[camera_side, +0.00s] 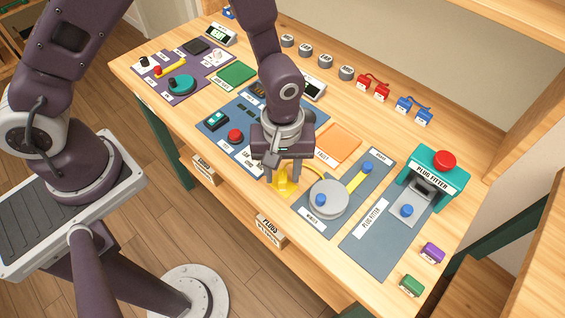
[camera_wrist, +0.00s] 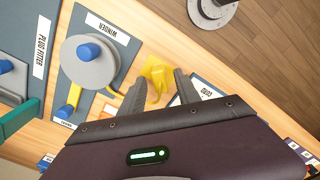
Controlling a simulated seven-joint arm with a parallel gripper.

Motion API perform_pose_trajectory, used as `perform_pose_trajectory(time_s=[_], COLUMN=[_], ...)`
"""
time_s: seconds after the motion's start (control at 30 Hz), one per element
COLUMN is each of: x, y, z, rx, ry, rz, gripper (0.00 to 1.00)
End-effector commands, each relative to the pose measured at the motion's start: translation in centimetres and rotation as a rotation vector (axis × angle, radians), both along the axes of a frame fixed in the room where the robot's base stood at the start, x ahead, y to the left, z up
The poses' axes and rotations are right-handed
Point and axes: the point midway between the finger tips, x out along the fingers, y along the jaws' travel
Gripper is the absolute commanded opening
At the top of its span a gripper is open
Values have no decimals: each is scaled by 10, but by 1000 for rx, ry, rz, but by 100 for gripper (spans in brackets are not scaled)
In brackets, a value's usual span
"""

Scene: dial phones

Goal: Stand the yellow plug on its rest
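The yellow plug (camera_side: 284,186) is near the table's front edge, left of the winder panel. It also shows in the wrist view (camera_wrist: 157,73). A yellow cord (camera_side: 313,172) runs from it toward the winder. My gripper (camera_side: 284,173) is directly over the plug, pointing down. In the wrist view its fingers (camera_wrist: 160,76) are spread, one on each side of the plug, and look open. Whether they touch it is hard to tell. The fingers partly hide the plug in the side view. I cannot single out its rest in either view.
The grey winder disc (camera_side: 328,199) with its blue knob is close on the right. The plug fitter (camera_side: 436,175) with a red button stands farther right. An orange pad (camera_side: 338,143) lies behind my gripper. A panel with a red button (camera_side: 235,134) is to the left.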

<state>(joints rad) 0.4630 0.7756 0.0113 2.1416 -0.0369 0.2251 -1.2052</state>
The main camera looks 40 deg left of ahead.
Motion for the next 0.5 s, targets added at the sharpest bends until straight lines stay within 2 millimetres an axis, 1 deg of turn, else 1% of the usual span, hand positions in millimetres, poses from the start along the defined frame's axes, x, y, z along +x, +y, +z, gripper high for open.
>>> perform_pose_trajectory(time_s=[0.07, 0.17, 0.3, 0.4, 0.5], x=[1, 2, 2, 1, 1], y=[0, -1, -1, -1, 0], z=[12, 36, 74, 97, 111], rx=[-2, -3, -4, -4, -2], ry=[-5, -7, -8, -6, -4], rz=[-1, -1, 0, -1, 0], gripper=[39, 39, 39, 39, 39])
